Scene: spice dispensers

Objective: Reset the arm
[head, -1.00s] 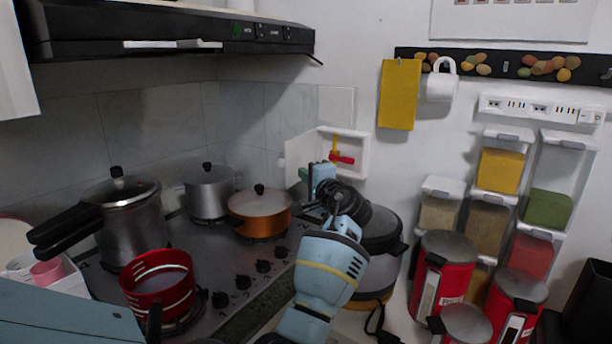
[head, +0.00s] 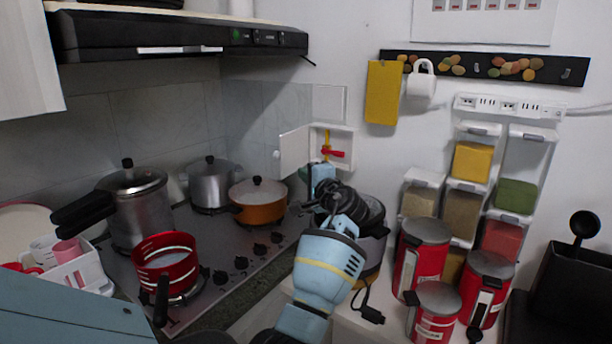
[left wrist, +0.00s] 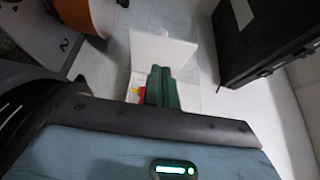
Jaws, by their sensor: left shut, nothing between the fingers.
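My left arm rises from the bottom middle of the head view. Its gripper (head: 304,174) is in front of the wall by the stove, just below a small open white wall box (head: 345,136) with a red and yellow valve (head: 332,152) inside. In the left wrist view the green fingers (left wrist: 163,85) are together and empty, with the white box door (left wrist: 160,52) beyond them. The wrist partly hides the fingers in the head view. My right gripper is not in view.
A stove (head: 215,240) at left holds a pressure cooker (head: 140,210), a steel pot (head: 211,185), an orange pot (head: 259,206) and a red pot (head: 166,262). A range hood (head: 180,38) hangs above. Red canisters (head: 423,250) and spice dispensers (head: 462,215) stand at right.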

